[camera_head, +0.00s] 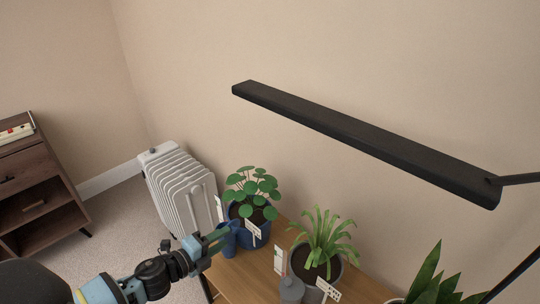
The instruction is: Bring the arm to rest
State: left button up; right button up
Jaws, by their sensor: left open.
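My left arm comes in from the bottom left, and its left gripper (214,243) is at the near left edge of the wooden table (240,277). The gripper is open. Its fingers point toward a small blue container (230,239) beside the blue pot; I cannot tell whether they touch it. I see nothing clearly held between the fingers. My right gripper is not in view.
A round-leaved plant stands in a blue pot (258,237). A strappy-leaved plant (322,240) in a grey pot, a grey bottle (291,290) and white tags stand to the right. A black lamp bar (365,142) hangs above. A white radiator (180,192) and brown cabinet (40,190) stand left.

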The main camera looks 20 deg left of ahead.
pick_arm(q)
jog(key=s+d+f+n+g+y+p, duration=0.1)
jog(key=s+d+f+n+g, duration=0.1)
jog(key=s+n, duration=0.5)
jog(key=s+d+f+n+g+y+p, duration=0.1)
jog(key=s+d+f+n, duration=0.3)
jog(key=s, duration=0.9)
jog(key=s+d+f+n+g+y+p, duration=0.1)
jog(key=s+d+f+n+g, duration=0.1)
jog(key=s+n, duration=0.8)
jog(key=shift+s+d+f+g+y+p, duration=0.35)
jog(key=shift+d+f, duration=0.3)
jog(key=shift+d, duration=0.6)
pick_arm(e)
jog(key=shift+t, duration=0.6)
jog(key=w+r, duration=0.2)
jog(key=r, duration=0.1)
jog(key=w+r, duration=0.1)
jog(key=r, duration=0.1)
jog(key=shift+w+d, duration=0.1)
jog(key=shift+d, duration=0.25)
pick_arm(q)
jog(key=shift+w, duration=0.1)
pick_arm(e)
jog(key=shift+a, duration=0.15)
